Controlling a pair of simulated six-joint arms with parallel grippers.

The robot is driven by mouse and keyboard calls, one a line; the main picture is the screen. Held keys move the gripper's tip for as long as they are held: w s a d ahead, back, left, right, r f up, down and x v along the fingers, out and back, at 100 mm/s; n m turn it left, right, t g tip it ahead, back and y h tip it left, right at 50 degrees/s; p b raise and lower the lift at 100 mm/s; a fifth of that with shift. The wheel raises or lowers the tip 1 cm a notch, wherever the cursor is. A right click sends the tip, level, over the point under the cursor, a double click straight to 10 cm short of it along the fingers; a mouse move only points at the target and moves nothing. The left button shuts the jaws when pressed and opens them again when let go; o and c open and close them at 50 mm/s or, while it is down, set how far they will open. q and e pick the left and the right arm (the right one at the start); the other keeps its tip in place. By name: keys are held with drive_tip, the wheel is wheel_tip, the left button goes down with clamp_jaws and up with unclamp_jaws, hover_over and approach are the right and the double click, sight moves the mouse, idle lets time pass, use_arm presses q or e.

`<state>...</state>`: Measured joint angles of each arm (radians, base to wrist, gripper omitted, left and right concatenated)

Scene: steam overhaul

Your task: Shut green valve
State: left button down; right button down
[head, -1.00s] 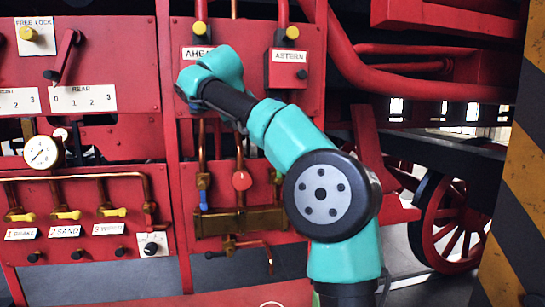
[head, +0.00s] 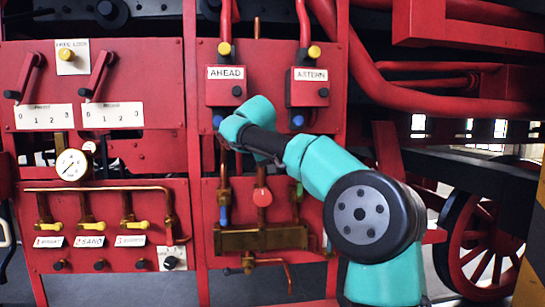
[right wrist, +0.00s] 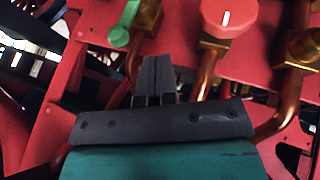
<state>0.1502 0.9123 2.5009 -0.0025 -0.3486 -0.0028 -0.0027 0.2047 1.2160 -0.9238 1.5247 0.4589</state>
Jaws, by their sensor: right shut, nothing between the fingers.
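The green valve handle (head: 299,190) shows as a small green lever on the right brass pipe of the lower middle red panel, partly behind my right arm. In the right wrist view the green handle (right wrist: 124,27) hangs at the top, above and left of my right gripper (right wrist: 155,62). The gripper's dark fingers are shut with nothing between them, apart from the handle. In the head view my right arm reaches up and left across the panel, and its fingertips are hidden behind the wrist. My left gripper is not in view.
A round red knob (head: 262,197) with a white mark and a blue lever (head: 224,215) sit beside the green handle on neighbouring pipes. Below is a brass manifold (head: 260,240). AHEAD (head: 226,73) and ASTERN (head: 311,74) boxes are above. Yellow-handled valves (head: 92,226) stand left.

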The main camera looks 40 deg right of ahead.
sight(300, 188)
drive_tip(key=d, duration=0.1)
drive_tip(key=s+d+f, duration=0.1)
drive_tip(key=d, duration=0.1)
drive_tip(key=d+f, duration=0.1)
drive_tip(key=shift+s+d+f, duration=0.2)
drive_tip(key=shift+d, duration=0.15)
drive_tip(key=shift+s+d, duration=0.1)
drive_tip(key=shift+d+r+y, duration=0.1)
drive_tip(key=shift+y, duration=0.2)
